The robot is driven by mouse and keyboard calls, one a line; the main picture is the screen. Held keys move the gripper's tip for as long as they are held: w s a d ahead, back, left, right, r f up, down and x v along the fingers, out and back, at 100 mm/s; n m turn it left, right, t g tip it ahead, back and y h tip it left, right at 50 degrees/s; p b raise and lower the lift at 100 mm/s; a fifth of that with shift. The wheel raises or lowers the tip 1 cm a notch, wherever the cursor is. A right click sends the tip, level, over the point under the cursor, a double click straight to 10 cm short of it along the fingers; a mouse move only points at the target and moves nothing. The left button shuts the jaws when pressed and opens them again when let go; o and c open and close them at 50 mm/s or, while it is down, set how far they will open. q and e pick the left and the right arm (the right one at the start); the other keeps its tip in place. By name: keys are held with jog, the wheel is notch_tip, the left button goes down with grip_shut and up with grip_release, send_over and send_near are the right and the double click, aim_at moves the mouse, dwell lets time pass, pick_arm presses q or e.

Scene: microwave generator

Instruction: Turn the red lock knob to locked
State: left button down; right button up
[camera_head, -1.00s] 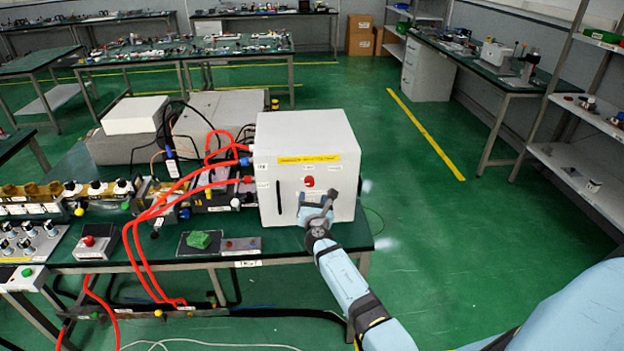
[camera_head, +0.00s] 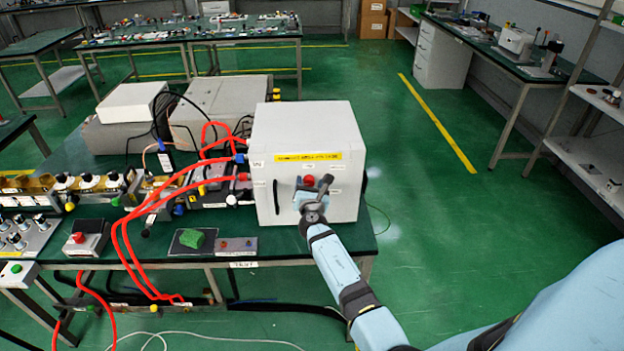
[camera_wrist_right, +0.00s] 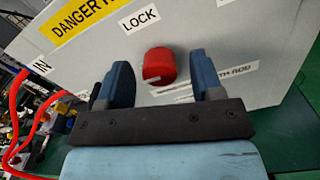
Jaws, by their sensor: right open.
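The red lock knob (camera_head: 309,180) is on the front face of the white box (camera_head: 345,205). In the right wrist view the red knob (camera_wrist_right: 158,66) sits below the "LOCK" label (camera_wrist_right: 140,16), between the two blue fingers. My right gripper (camera_head: 314,186) is in front of the box face at the knob. In the wrist view my right gripper (camera_wrist_right: 160,82) is open, with a gap on both sides of the knob. I cannot tell how deep the fingers reach around it. My left gripper is not in view.
A dark handle slot (camera_head: 276,197) is on the box left of the knob. Red hoses (camera_head: 150,203) run from the box's left side. A red-button box (camera_head: 86,238) and a green lump (camera_head: 192,238) stand left on the bench. Floor right of the box is clear.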

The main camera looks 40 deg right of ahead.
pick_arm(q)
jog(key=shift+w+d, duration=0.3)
pick_arm(e)
jog(key=shift+w+d, duration=0.15)
jog(key=shift+w, duration=0.1)
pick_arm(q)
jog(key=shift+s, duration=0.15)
pick_arm(e)
jog(key=shift+c, duration=0.3)
jog(key=c, duration=0.9)
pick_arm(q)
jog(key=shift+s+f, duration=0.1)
pick_arm(e)
jog(key=shift+o, duration=0.2)
